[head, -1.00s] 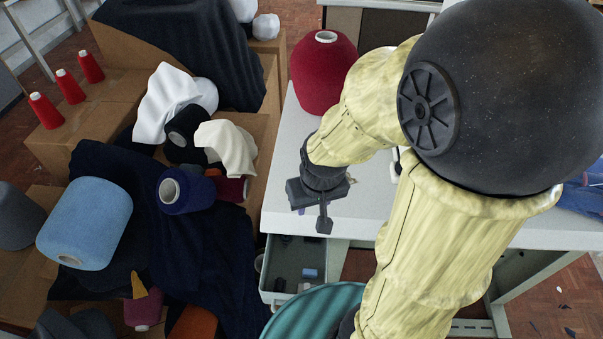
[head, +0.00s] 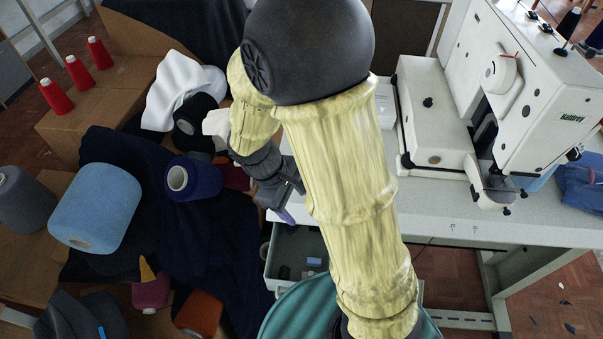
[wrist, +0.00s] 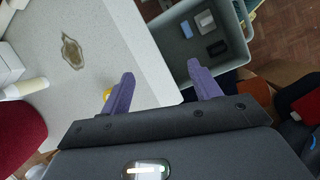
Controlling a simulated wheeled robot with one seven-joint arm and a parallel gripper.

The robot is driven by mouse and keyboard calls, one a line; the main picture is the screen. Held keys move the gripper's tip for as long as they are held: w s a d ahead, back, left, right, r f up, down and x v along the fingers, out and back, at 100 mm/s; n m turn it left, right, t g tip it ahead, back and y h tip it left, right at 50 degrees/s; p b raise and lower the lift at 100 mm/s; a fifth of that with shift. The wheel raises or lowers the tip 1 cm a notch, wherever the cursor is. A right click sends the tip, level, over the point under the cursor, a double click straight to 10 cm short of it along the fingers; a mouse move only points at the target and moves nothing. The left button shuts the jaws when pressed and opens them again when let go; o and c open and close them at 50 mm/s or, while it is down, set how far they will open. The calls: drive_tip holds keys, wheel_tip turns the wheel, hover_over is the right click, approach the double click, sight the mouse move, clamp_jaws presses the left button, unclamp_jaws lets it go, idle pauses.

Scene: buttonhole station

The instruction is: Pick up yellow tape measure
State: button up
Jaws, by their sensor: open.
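A small yellow patch (wrist: 107,94), likely the yellow tape measure, shows on the white tabletop (wrist: 110,30) in the wrist view, beside the left finger. Most of it is hidden behind that finger and the gripper body. I cannot make the tape measure out in the head view, where my arm covers part of the table. My gripper (wrist: 162,74) is open, with its two purple fingers apart and nothing between them. In the head view my gripper (head: 286,214) is over the table's left front corner, above the drawer.
An open grey-green drawer (head: 272,270) under the table edge holds a blue block (wrist: 187,29) and dark pieces. A white buttonhole machine (head: 535,100) stands on the right. A large red cone (wrist: 20,125) is on the table. Yarn cones and cloth crowd the left. A teal stool (head: 295,312) is in front.

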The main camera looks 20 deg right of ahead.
drive_tip(key=w+a+n+t+h+p, duration=0.1)
drive_tip(key=w+a+n+t+h, duration=0.5)
drive_tip(key=a+n, duration=0.5)
drive_tip(key=shift+w+n+t+h, duration=0.35)
drive_tip(key=shift+n+h, duration=0.45)
drive_tip(key=shift+h, duration=0.4)
drive_tip(key=x, duration=1.2)
drive_tip(key=shift+s+d+f, duration=0.15)
drive_tip(key=shift+f, duration=0.05)
drive_tip(key=shift+s+x, duration=0.2)
drive_tip(key=shift+x, duration=2.45)
drive_tip(key=shift+f, duration=0.1)
